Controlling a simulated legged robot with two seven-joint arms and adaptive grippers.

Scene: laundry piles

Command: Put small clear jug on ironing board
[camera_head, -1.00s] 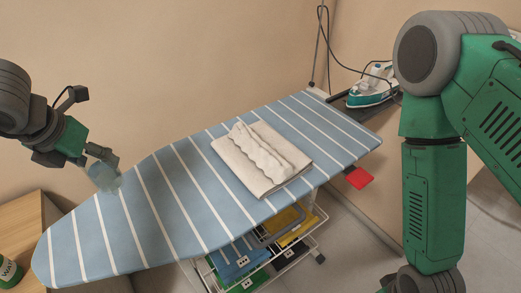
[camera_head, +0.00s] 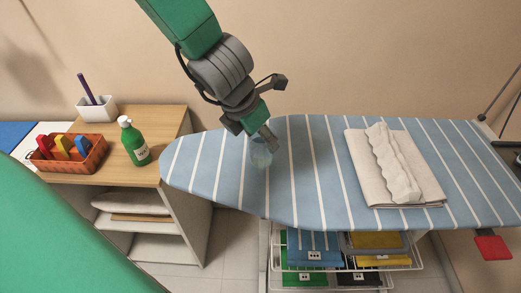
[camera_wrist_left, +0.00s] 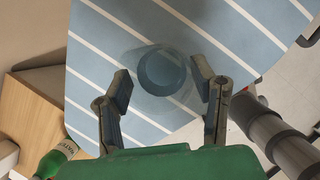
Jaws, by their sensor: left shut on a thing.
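The small clear jug (camera_head: 261,154) is a see-through bluish vessel over the left part of the ironing board (camera_head: 230,180), which has a blue cover with white stripes. My left gripper (camera_head: 262,137) is shut on the jug from above. In the left wrist view, the jug (camera_wrist_left: 162,72) shows between the two fingers of my left gripper (camera_wrist_left: 162,88), with the striped board (camera_wrist_left: 110,65) behind it. Whether the jug's base touches the board is hard to tell. My right gripper is out of view.
A folded beige cloth (camera_head: 365,175) lies right of the jug on the board. A wooden cabinet (camera_head: 165,125) at left bears a green bottle (camera_head: 134,142), an orange basket (camera_head: 88,160) and a white holder (camera_head: 98,113). A wire rack (camera_head: 405,262) stands underneath. Board space around the jug is clear.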

